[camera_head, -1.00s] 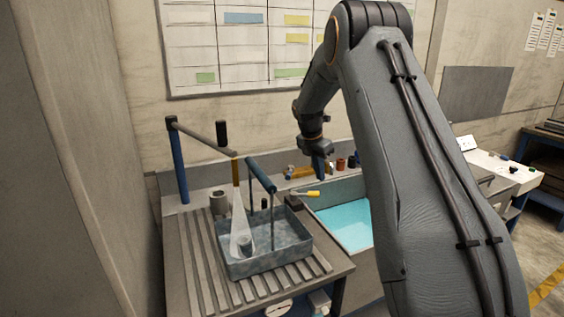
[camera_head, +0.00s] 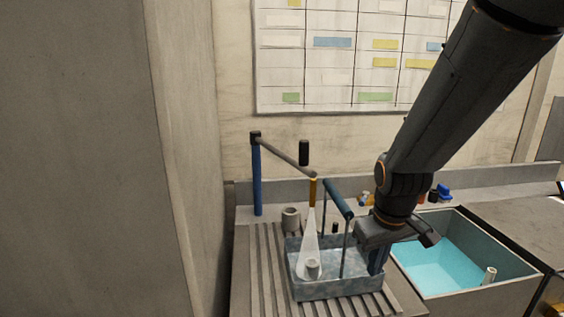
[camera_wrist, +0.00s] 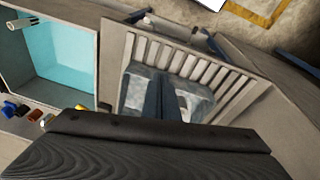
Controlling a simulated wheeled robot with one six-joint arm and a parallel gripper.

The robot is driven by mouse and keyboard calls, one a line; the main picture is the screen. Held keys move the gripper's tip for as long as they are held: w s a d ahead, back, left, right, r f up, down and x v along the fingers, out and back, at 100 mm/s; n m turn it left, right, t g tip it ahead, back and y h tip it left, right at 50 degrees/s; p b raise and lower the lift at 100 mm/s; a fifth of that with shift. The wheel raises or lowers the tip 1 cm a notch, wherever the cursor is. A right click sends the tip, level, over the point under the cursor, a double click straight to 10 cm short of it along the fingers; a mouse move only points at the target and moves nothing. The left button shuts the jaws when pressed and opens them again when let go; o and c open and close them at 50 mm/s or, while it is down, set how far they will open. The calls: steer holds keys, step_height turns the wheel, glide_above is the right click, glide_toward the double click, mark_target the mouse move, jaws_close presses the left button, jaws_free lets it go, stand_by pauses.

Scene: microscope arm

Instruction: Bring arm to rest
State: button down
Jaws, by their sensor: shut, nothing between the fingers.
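A grey swing arm (camera_head: 285,155) reaches from the top of a blue post (camera_head: 257,182) at the back left of the ribbed drainboard. A black knob (camera_head: 304,152) stands above its outer end. A brown piece hangs under that end, with a pale cone (camera_head: 309,245) below it reaching into a blue-grey tray (camera_head: 325,290). A dark blue bar (camera_head: 338,199) on thin rods stands at the tray. My gripper (camera_head: 376,262) points down at the tray's right side, shut and empty. In the wrist view its fingers (camera_wrist: 165,100) overlap the tray; contact cannot be told.
A grey cup (camera_head: 290,218) stands behind the tray. Small coloured items (camera_head: 440,192) line the back ledge. A tall grey wall (camera_head: 75,160) fills the left.

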steer(key=s+a+f+m, duration=0.1)
steer(key=s+a+m, duration=0.1)
steer(key=s+m, duration=0.35)
step_height(320, 180, down, 11)
steer(key=n+g+b, duration=0.1)
steer(key=n+b, duration=0.1)
steer(key=b, duration=0.7)
steer(key=shift+s+d, duration=0.15)
steer(key=shift+s, duration=0.2)
